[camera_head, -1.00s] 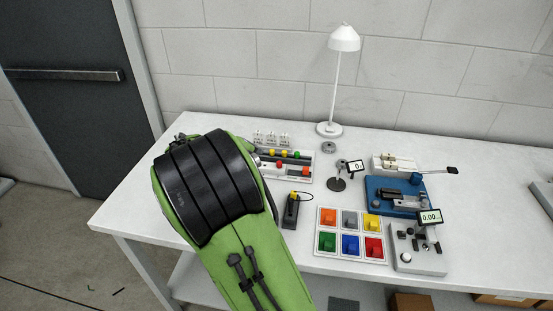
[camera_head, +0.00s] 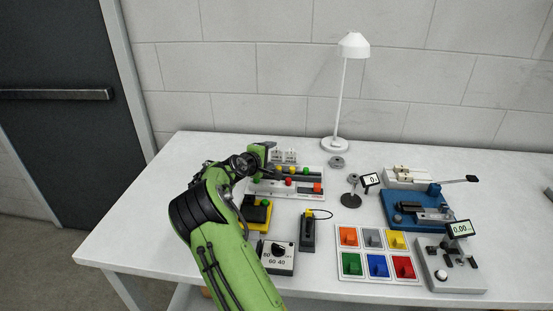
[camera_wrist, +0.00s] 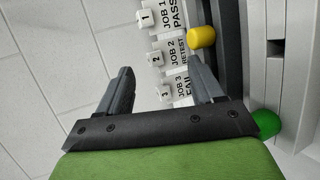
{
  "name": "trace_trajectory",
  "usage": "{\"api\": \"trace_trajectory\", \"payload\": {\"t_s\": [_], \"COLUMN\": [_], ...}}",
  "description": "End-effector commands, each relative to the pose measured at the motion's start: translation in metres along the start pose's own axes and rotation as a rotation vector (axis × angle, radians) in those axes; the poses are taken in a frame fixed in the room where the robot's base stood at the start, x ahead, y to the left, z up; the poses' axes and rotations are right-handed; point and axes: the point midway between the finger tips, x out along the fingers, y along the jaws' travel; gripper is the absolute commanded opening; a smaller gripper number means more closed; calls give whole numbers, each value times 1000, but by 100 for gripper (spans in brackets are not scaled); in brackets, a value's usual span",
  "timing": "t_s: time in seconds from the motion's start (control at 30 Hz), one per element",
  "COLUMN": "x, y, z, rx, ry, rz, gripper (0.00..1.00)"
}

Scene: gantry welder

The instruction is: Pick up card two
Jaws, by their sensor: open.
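Card two (camera_wrist: 176,56) is a white card with a numbered tab, marked JOB 2 RETEST, in the wrist view. It stands between card one (camera_wrist: 165,18) above and card three (camera_wrist: 178,90) below. In the head view the row of white cards (camera_head: 289,157) stands at the back of the button panel, partly hidden by my gripper. My gripper (camera_head: 268,149) is open and empty at the row's left end. In the wrist view its two dark fingers (camera_wrist: 160,80) spread apart, the right one close to card three and overlapping it in the picture.
The button panel (camera_head: 303,192) carries yellow, red and green buttons. In front are a dial box (camera_head: 278,261), a black holder (camera_head: 307,236) and a tray of coloured blocks (camera_head: 377,252). A white lamp (camera_head: 341,95) stands behind. The table's left side is clear.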

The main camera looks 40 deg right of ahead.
Motion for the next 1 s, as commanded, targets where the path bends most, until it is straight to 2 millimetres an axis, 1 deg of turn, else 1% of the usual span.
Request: {"api": "trace_trajectory", "payload": {"t_s": [0.03, 0.1, 0.17, 0.4, 0.83, 1.0], "x": [12, 23, 30, 31, 31, 31], "y": [-1, -1, -1, 1, -1, -3], "z": [1, 0, 0, 0, 0, 0], "rx": [2, 1, 0, 0, 0, -2], "ry": [-2, -2, -1, 0, 0, 0], "rz": [2, 0, 0, -1, -4, -8], "gripper": [66, 66, 66, 66, 1, 0]}}
